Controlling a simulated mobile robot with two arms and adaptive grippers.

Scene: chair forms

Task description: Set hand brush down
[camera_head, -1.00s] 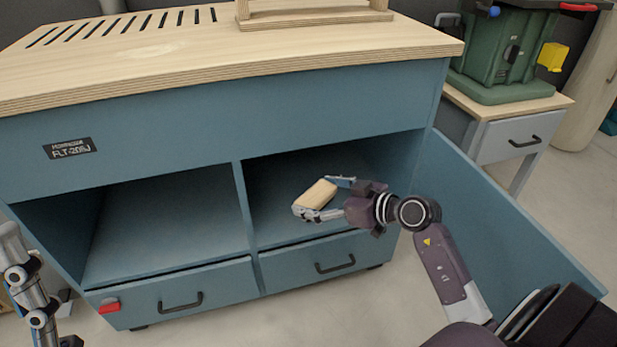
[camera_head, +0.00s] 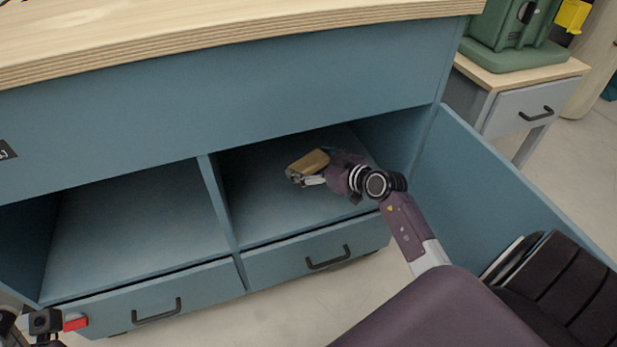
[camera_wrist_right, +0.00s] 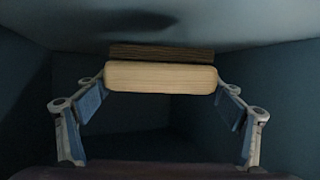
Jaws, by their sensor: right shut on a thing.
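The hand brush (camera_head: 308,162) has a pale wooden block and is inside the right compartment of the blue cabinet (camera_head: 290,205). My right gripper (camera_head: 312,172) reaches into that compartment and is shut on the brush. In the right wrist view the brush (camera_wrist_right: 160,77) lies across between the two fingers (camera_wrist_right: 160,95), with a dark bristle strip along one side. A surface with a dark shadow lies close to the bristle side; I cannot tell whether they touch. My left gripper (camera_head: 45,325) is partly in view at the lower left corner; its jaws are not clear.
An upright divider (camera_head: 217,203) separates the right compartment from the empty left one (camera_head: 135,230). An open door panel (camera_head: 500,180) stands to the right of my right arm. Two drawers with dark handles (camera_head: 328,257) are below. The wooden top (camera_head: 240,30) overhangs above.

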